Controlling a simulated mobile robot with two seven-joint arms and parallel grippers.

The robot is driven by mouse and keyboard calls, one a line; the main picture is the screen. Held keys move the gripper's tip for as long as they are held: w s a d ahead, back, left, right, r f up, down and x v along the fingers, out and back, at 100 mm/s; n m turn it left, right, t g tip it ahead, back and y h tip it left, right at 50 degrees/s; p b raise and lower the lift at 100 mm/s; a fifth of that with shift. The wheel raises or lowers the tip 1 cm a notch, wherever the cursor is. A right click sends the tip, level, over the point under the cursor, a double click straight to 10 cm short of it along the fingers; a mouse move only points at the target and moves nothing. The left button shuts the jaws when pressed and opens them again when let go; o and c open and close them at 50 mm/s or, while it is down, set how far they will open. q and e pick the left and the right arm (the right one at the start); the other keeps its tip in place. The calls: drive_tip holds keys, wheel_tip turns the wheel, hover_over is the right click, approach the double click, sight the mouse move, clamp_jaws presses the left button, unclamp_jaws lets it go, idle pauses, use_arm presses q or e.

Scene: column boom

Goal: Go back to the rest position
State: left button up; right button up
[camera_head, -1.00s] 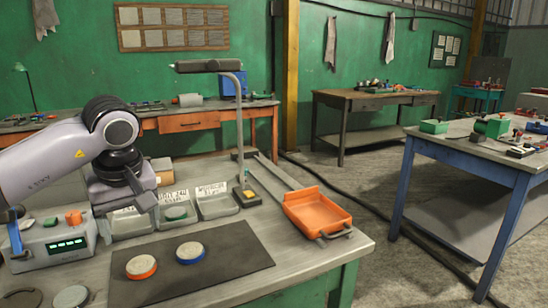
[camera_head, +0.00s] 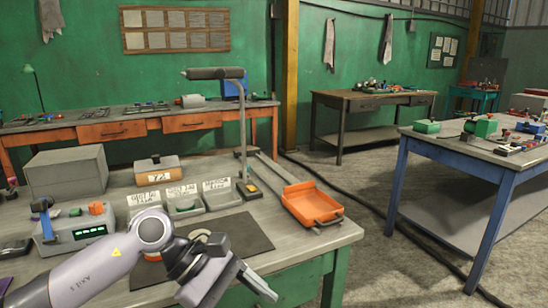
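My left arm reaches in from the lower left, across the front of the workbench (camera_head: 300,248). Its gripper (camera_head: 250,289) points down and right at the bench's front edge, at the bottom of the view. I see nothing held in it, but the finger gap is unclear. Behind the arm lies a dark mat (camera_head: 248,232). A disc with an orange edge (camera_head: 152,257) and a second pale disc (camera_head: 200,234) are partly hidden by my arm there. My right gripper is out of view.
Three labelled grey bins (camera_head: 222,198) stand behind the mat. A device with a green display (camera_head: 88,232) and a grey box (camera_head: 68,172) are at left. An orange tray (camera_head: 313,206) sits at right, near a lamp post (camera_head: 242,125). Floor is open between the bench and the blue-legged table (camera_head: 463,160).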

use_arm(q)
drive_tip(key=s+d+r+n+t+h+p, duration=0.25)
drive_tip(key=d+r+n+h, duration=0.3)
drive_tip(key=n+h, duration=0.65)
drive_tip(key=w+a+f+n+t+y+p, duration=0.1)
drive_tip(key=a+f+n+t+y, duration=0.25)
drive_tip(key=n+t, duration=0.45)
drive_tip(key=w+a+f+n+t+y, duration=0.1)
drive_tip(key=a+f+n+t+y, duration=0.2)
drive_tip(key=n, duration=1)
drive_tip(key=w+a+f+n+t+y+p, duration=0.1)
drive_tip(key=a+f+n+t+y, duration=0.1)
drive_tip(key=a+n+t+y, duration=0.6)
drive_tip(key=s+a+f+n+g+y+p, duration=0.1)
drive_tip(key=s+a+f+n+g+y, duration=0.1)
drive_tip(key=s+f+n, duration=0.5)
drive_tip(key=s+a+f+n+g+y+p, duration=0.1)
drive_tip(key=s+a+f+n+g+y, duration=0.2)
drive_tip(key=f+n, duration=0.7)
drive_tip(key=s+a+f+g, duration=0.1)
drive_tip(key=s+a+g, duration=0.1)
drive_tip(key=s+g, duration=0.1)
drive_tip(key=shift+s+a+f+n+g, duration=0.25)
drive_tip(key=shift+s+n+g, duration=0.15)
drive_tip(key=shift+s, duration=0.2)
